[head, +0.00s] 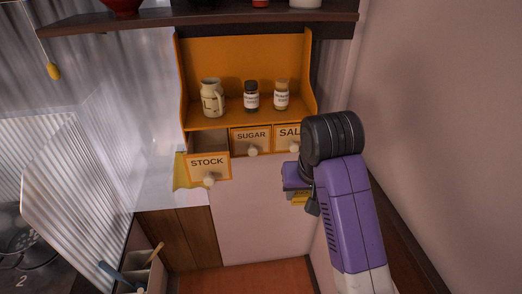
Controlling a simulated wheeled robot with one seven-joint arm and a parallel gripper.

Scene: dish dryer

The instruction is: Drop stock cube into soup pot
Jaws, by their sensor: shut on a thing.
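The soup pot is not clearly seen; dark round shapes (18,238) at the lower left edge could be a hob or cookware, and I cannot tell which.
The orange shelf unit (243,72) holds a jug (212,98) and two jars (251,96). A ribbed translucent panel (75,200) stands at left. A utensil holder (146,276) is below. A wall is at right.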

